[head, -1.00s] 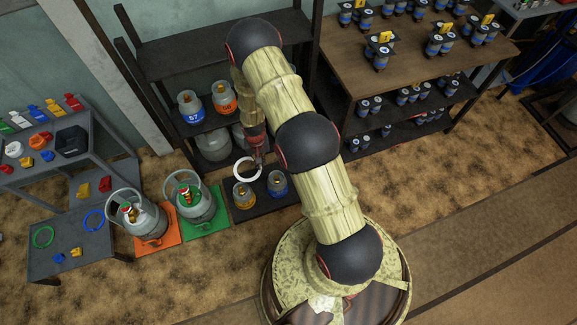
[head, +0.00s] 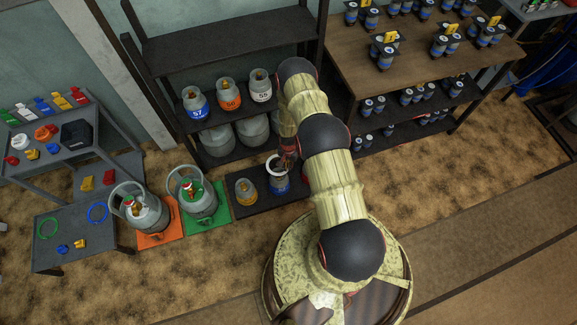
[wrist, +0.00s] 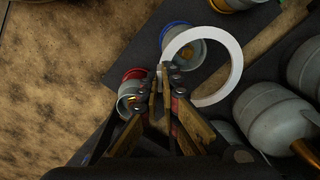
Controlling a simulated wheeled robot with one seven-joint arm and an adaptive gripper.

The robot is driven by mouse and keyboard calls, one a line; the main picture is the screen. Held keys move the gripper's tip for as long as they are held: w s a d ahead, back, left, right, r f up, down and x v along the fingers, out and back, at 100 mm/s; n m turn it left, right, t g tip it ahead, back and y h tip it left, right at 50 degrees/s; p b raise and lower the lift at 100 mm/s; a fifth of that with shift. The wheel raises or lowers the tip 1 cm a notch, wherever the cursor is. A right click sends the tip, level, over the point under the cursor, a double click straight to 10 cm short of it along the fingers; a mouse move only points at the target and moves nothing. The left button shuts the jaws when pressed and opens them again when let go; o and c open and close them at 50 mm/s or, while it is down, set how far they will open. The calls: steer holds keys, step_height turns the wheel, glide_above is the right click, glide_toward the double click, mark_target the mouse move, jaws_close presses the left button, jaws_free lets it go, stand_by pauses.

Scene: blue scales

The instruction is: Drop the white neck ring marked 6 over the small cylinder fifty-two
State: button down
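The white neck ring (head: 269,166) is held level above the black mat; its mark cannot be read. It also shows in the wrist view (wrist: 237,72). My gripper (head: 288,158) is shut on the ring's rim, and its fingertips show in the wrist view (wrist: 164,72). A small blue-banded cylinder (head: 279,184) stands upright below the ring in the head view. In the wrist view this cylinder (wrist: 184,50) lies under the ring's upper-left part, off its centre. A small red-banded cylinder (wrist: 131,88) stands beside the fingers. No number is readable on the small cylinders.
A small yellow-banded cylinder (head: 246,192) stands left on the black mat (head: 233,210). Large cylinders stand on green (head: 205,222) and orange (head: 157,236) mats. A rack (head: 180,131) with several cylinders rises behind. The carpet in front is clear.

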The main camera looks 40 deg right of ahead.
steer(key=shift+f, duration=0.1)
steer(key=shift+f+b, duration=2.15)
steer(key=shift+f, duration=0.05)
steer(key=shift+b, duration=0.55)
steer(key=shift+f+b, duration=0.55)
steer(key=shift+f, duration=0.1)
steer(key=shift+f+b, duration=0.55)
steer(key=shift+f, duration=0.15)
steer(key=shift+f+b, duration=0.65)
steer(key=shift+f, duration=0.65)
steer(key=shift+f, duration=0.35)
steer(key=shift+f, duration=0.3)
